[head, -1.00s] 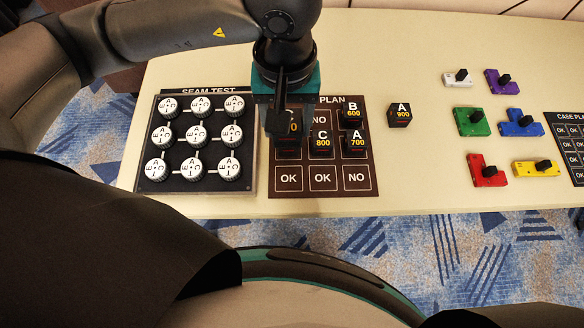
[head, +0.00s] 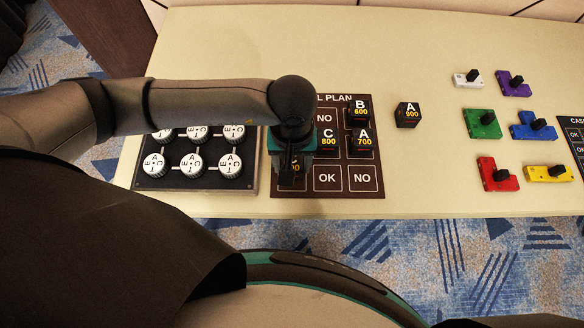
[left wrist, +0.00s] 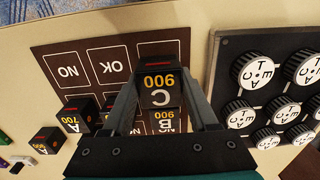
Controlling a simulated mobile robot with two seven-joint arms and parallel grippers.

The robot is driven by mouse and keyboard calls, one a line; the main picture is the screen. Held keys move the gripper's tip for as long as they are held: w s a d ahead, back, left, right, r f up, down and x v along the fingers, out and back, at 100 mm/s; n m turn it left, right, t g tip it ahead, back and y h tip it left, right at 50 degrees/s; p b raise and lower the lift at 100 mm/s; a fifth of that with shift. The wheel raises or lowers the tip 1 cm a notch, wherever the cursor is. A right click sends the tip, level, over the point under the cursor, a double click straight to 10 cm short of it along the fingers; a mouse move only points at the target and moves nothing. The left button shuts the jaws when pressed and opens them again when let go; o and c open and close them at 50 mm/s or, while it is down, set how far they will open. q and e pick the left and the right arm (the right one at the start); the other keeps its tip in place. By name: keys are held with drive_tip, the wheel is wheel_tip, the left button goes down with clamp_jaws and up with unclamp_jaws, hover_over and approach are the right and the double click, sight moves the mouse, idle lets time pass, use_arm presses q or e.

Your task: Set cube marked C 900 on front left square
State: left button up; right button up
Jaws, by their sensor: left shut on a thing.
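The cube marked C 900 (left wrist: 158,88) is black with a white letter and yellow number. My left gripper (head: 291,172) is shut on it, one finger on each side in the left wrist view. In the head view the cube (head: 291,178) is at the front left square of the brown plan board (head: 345,205), mostly under the gripper. I cannot tell whether it touches the board. Another cube marked B (left wrist: 165,122) is just behind it in the left wrist view. The right gripper is not in view.
Cubes C 800 (head: 328,140), A 700 (head: 361,142) and B 600 (head: 359,112) stand on the board. Cube A 900 (head: 407,115) stands right of it. A dial panel (head: 195,185) borders the board's left. Coloured handled pieces (head: 482,124) lie right. The front middle square is free.

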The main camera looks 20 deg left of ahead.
use_arm(q)
drive_tip(key=shift+f, duration=1.6)
drive_tip(key=shift+f+b, duration=0.1)
drive_tip(key=shift+b, duration=0.25)
drive_tip(key=shift+f, duration=0.1)
drive_tip(key=o, duration=1.4)
drive_tip(key=shift+r, duration=0.45)
wheel_tip(320, 180, up, 12)
drive_tip(key=shift+f+p, duration=0.2)
drive_tip(key=shift+p, duration=0.85)
